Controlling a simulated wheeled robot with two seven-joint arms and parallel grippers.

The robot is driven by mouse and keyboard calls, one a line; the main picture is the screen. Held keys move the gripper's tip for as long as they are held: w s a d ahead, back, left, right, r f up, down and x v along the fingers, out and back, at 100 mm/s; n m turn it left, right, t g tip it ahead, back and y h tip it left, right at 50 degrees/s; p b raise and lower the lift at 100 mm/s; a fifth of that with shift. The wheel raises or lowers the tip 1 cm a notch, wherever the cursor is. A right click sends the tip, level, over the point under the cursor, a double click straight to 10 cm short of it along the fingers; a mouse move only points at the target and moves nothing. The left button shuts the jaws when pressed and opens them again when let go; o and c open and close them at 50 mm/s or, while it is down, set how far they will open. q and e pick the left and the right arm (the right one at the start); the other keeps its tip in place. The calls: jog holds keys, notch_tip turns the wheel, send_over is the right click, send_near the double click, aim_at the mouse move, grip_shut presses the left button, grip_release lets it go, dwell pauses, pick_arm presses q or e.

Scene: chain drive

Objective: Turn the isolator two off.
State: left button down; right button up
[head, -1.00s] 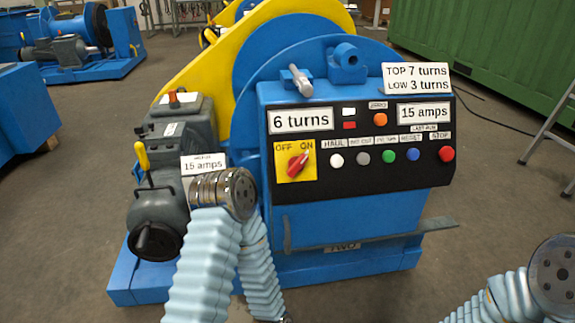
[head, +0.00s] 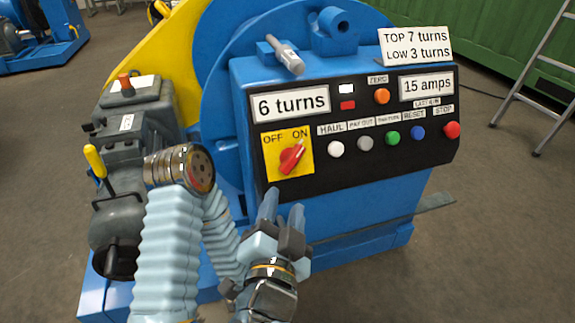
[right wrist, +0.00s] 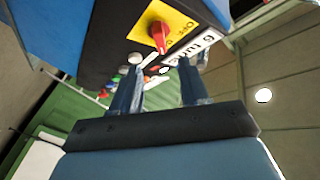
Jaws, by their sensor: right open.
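The isolator (head: 289,157) is a red rotary handle on a yellow plate marked OFF and ON, at the left of the black panel. Its handle slants, upper end toward ON. It also shows in the right wrist view (right wrist: 158,38), top centre. My right gripper (head: 282,208) is open and empty, just below the isolator plate, fingers pointing up toward it. In the right wrist view my right gripper's fingers (right wrist: 158,80) stand apart with nothing between them, short of the handle. My left gripper is not in view.
A row of push buttons, with white HAUL (head: 336,149) nearest, runs right of the isolator. A grey motor unit (head: 130,130) with a yellow lever (head: 95,160) stands left. A metal ledge (head: 435,202) juts out lower right. A ladder (head: 540,85) stands at far right.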

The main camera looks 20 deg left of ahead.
aim_at(291, 166)
jog(key=w, duration=0.3)
jog(key=w+a, duration=0.1)
jog(key=w, duration=0.3)
jog(key=w+a, duration=0.1)
jog(key=w, duration=0.2)
jog(key=shift+w, duration=0.35)
jog(key=shift+c, duration=0.3)
grip_shut()
